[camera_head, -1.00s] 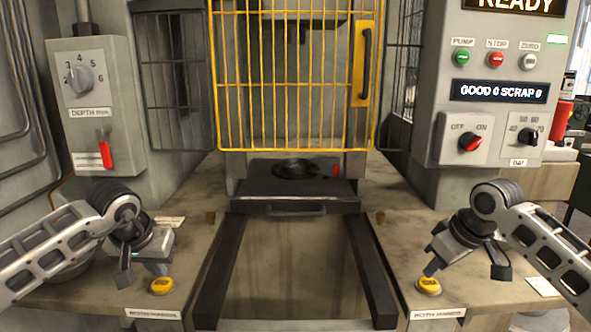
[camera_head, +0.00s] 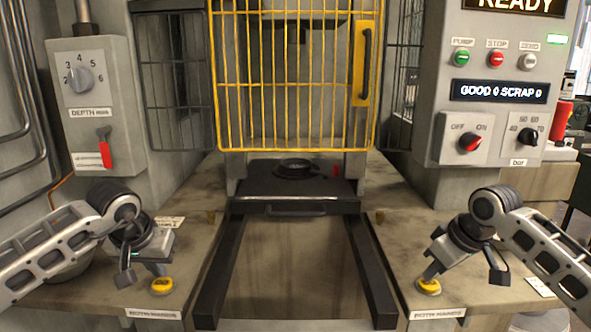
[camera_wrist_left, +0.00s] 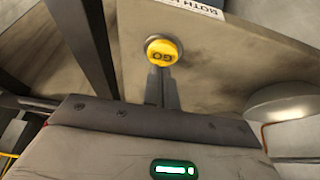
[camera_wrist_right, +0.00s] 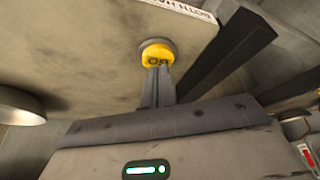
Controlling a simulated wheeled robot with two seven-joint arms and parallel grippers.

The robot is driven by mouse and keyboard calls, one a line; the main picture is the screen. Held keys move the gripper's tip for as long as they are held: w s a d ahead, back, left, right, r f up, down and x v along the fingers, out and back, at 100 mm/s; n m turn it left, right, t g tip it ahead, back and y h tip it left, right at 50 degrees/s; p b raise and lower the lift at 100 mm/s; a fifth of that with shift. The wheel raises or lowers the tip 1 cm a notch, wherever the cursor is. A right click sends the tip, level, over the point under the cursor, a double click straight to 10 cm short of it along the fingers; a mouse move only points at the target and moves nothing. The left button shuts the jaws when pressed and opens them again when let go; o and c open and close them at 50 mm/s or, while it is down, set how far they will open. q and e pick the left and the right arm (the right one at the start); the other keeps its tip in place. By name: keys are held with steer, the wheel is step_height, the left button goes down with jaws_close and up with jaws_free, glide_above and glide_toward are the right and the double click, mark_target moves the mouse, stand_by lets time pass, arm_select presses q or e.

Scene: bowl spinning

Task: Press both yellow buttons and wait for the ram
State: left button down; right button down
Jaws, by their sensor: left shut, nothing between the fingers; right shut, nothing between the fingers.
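The left yellow button (camera_head: 162,286) sits on the bench left of the rails. The right yellow button (camera_head: 428,287) sits on the bench to the right. My left gripper (camera_head: 160,271) is shut and empty, its tips right at the left button; the left wrist view shows the button (camera_wrist_left: 163,52) just beyond the fingers. My right gripper (camera_head: 429,277) is shut and empty, its tips overlapping the right button (camera_wrist_right: 157,55) in the right wrist view. I cannot tell whether either button is pushed down.
A dark sliding tray (camera_head: 297,188) with a round die (camera_head: 295,168) sits under the guard, between two dark rails. A control panel (camera_head: 497,100) at the right reads READY and GOOD 0 SCRAP 0. A depth dial box (camera_head: 90,110) stands at the left.

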steer(key=shift+f, duration=0.3)
steer(key=shift+r, duration=0.75)
